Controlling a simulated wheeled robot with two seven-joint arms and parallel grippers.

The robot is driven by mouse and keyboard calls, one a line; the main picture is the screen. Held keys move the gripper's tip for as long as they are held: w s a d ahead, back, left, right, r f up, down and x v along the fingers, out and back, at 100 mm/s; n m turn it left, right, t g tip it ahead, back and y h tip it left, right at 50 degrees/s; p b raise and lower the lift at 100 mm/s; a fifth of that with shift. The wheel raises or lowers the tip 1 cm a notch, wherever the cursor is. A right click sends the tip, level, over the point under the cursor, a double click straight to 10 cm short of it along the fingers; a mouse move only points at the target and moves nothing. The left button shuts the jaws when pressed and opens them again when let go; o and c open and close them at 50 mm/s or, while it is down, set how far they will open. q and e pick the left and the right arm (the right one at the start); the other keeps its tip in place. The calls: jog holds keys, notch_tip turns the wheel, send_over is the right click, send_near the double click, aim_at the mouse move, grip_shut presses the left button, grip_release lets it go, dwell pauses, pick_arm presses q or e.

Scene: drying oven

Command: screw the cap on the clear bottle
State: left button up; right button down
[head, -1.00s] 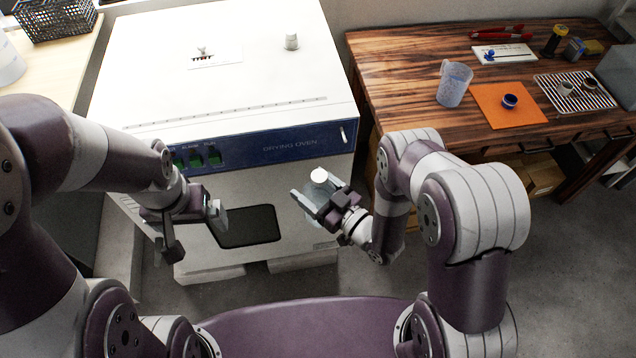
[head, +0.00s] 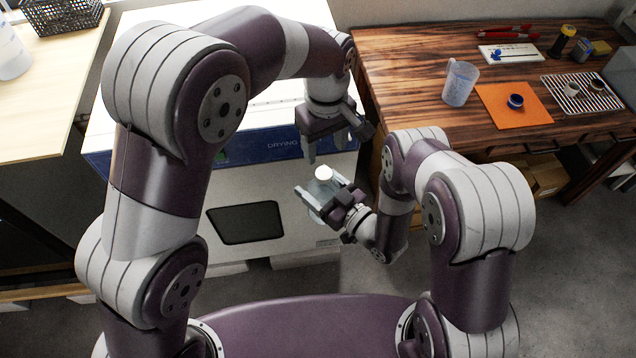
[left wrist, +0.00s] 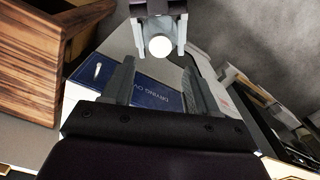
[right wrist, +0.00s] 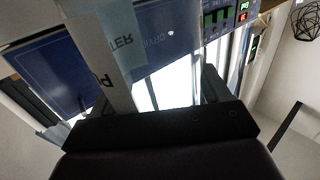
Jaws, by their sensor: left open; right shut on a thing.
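The clear bottle (head: 319,193) is held in front of the oven by my right gripper (head: 324,189), which is shut around its body. A round white cap (head: 324,173) shows at the bottle's top; I cannot tell how firmly it sits. It also shows in the left wrist view (left wrist: 160,46), between the right gripper's fingers. The bottle's lettered side fills part of the right wrist view (right wrist: 122,45). My left gripper (head: 337,150) is open and empty, pointing down, apart from the bottle and a little beyond it in the head view.
The white drying oven (head: 270,190) stands close behind the grippers. A wooden table (head: 410,60) to the right carries a clear beaker (head: 460,83), an orange mat (head: 500,118) with a small blue round item (head: 515,101), and a wire rack (head: 570,105). Open space surrounds the bottle.

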aim_at(324, 173)
dwell(0.3)
pick_arm(q)
jog(key=shift+f, duration=4)
